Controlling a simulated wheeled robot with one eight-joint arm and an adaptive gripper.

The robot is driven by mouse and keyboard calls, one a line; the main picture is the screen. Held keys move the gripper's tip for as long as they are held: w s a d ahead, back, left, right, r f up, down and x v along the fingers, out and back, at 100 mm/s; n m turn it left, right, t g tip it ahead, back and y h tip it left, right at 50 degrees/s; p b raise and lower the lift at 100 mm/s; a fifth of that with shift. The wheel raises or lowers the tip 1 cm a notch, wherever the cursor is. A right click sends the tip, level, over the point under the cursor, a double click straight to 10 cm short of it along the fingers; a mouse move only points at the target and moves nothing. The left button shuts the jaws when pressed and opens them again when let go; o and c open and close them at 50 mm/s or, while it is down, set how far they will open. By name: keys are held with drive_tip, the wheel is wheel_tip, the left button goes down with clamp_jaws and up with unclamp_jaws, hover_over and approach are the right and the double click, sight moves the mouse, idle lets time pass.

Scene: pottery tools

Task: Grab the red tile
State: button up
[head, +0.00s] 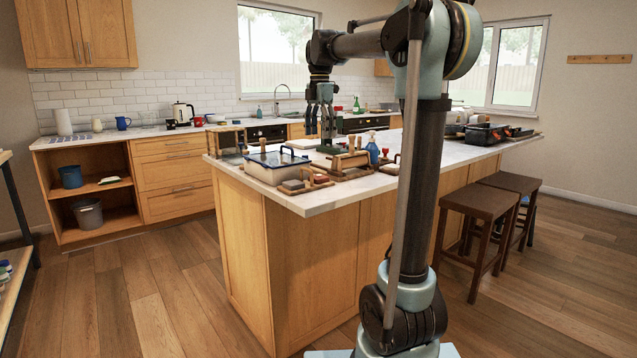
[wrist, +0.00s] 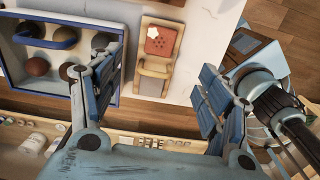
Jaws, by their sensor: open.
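The red tile (wrist: 164,45) is a small square with dark dots, lying on a wooden holder (wrist: 155,68) in the wrist view. A small pale patch covers part of its top left. In the head view a small reddish block on the wooden holder (head: 306,188) at the counter's near edge looks like it, but it is too small to be sure. My gripper (wrist: 155,80) is open and empty, its blue fingers spread to either side of the holder in the picture. In the head view my gripper (head: 321,128) points down above the counter, apart from the things on it.
A box with a blue handle (head: 277,168) stands left of the holder; in the wrist view it holds round lumps (wrist: 37,67). A blue spray bottle (head: 372,150) and wooden tools crowd the island counter (head: 420,163). Bare counter shows beside the holder. Two stools (head: 480,203) stand at right.

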hover_over(319, 177)
drive_tip(key=f, duration=0.9)
drive_tip(key=shift+w+d+f, duration=0.1)
drive_tip(key=shift+w, duration=0.2)
drive_tip(key=shift+s+f, duration=0.1)
drive_tip(key=shift+f, duration=2.7)
drive_tip(key=c, duration=1.2)
